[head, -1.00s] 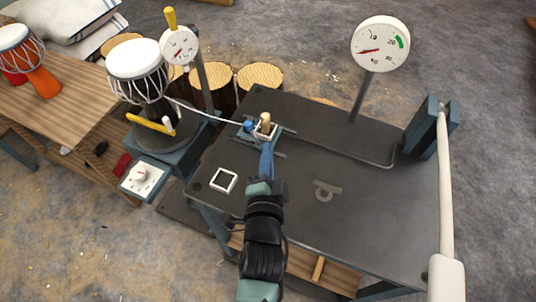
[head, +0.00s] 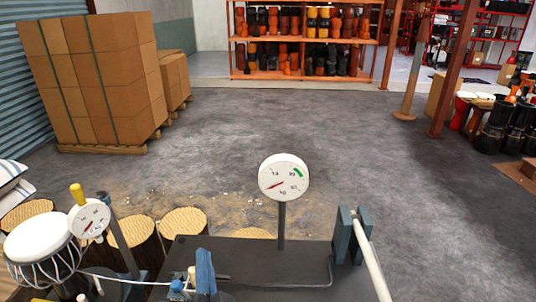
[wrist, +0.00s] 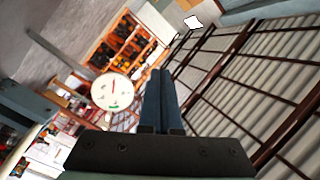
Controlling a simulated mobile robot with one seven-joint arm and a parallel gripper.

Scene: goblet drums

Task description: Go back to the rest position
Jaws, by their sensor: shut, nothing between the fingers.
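My gripper (head: 204,272) rises at the bottom of the head view, its blue fingers pointing up, over the dark workbench (head: 275,262). In the wrist view the two fingers (wrist: 161,75) lie together with nothing between them. The wrist view looks away from the bench, toward the shelf and the roof beams. In the head view a blue knob (head: 177,286) with a pale cord shows just left of the fingers. Whether they touch cannot be told.
A round gauge (head: 284,177) stands on a post at the bench's back, also in the wrist view (wrist: 112,91). A goblet drum (head: 40,240) and a smaller dial (head: 89,219) stand at left. A blue bracket with a white bar (head: 369,262) is at right. Open floor lies beyond.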

